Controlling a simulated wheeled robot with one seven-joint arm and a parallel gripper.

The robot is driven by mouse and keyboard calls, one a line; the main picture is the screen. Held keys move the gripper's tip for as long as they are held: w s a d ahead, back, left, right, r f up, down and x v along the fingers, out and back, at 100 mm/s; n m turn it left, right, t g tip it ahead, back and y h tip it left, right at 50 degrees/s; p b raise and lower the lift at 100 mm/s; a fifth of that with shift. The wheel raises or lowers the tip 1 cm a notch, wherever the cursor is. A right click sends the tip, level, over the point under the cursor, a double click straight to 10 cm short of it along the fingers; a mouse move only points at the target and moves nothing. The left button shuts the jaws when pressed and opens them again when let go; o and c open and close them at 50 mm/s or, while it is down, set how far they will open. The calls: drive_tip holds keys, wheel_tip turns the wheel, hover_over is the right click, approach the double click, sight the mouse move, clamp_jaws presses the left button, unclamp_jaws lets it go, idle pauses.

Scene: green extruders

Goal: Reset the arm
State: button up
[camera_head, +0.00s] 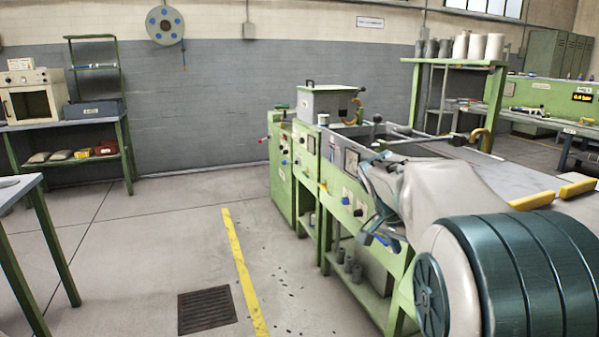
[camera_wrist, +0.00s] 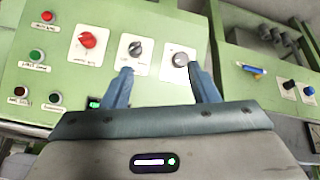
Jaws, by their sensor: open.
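My arm crosses the right side of the head view in front of the green extruder machine (camera_head: 305,165). My gripper (camera_wrist: 160,78) shows in the wrist view with its two blue fingers spread apart and nothing between them. It faces the extruder's green control panel (camera_wrist: 75,55). A red knob (camera_wrist: 88,40), a dark knob (camera_wrist: 135,48) and a grey knob (camera_wrist: 180,59) sit on white plates beyond the fingers. The right fingertip overlaps the edge of the grey knob's plate in the picture; I cannot tell whether they touch. In the head view the gripper is small and partly lost against the machine.
Red and green buttons (camera_wrist: 37,56) line the panel's left side. A hopper (camera_head: 328,102) tops the machine. A shelf with an oven (camera_head: 33,95) stands at the back left. The floor left of the yellow line (camera_head: 243,265) is mostly clear, with a drain grate (camera_head: 207,310).

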drive_tip(key=s+a+r+n+y+p, duration=0.1)
drive_tip(key=s+a+r+n+p, duration=0.2)
drive_tip(key=s+p, duration=0.4)
drive_tip(key=s+a+r+n+y+p, duration=0.2)
drive_tip(key=s+a+r+n+p, duration=0.1)
drive_tip(key=s+r+p, duration=0.3)
drive_tip(key=s+a+r+n+y+p, duration=0.2)
drive_tip(key=s+a+r+n+p, duration=0.1)
drive_tip(key=s+p, duration=0.5)
wheel_tip(320, 180, up, 2)
drive_tip(key=shift+s+r+n+t, duration=0.15)
drive_tip(key=shift+s+n+t, duration=0.3)
drive_tip(key=shift+s, duration=0.7)
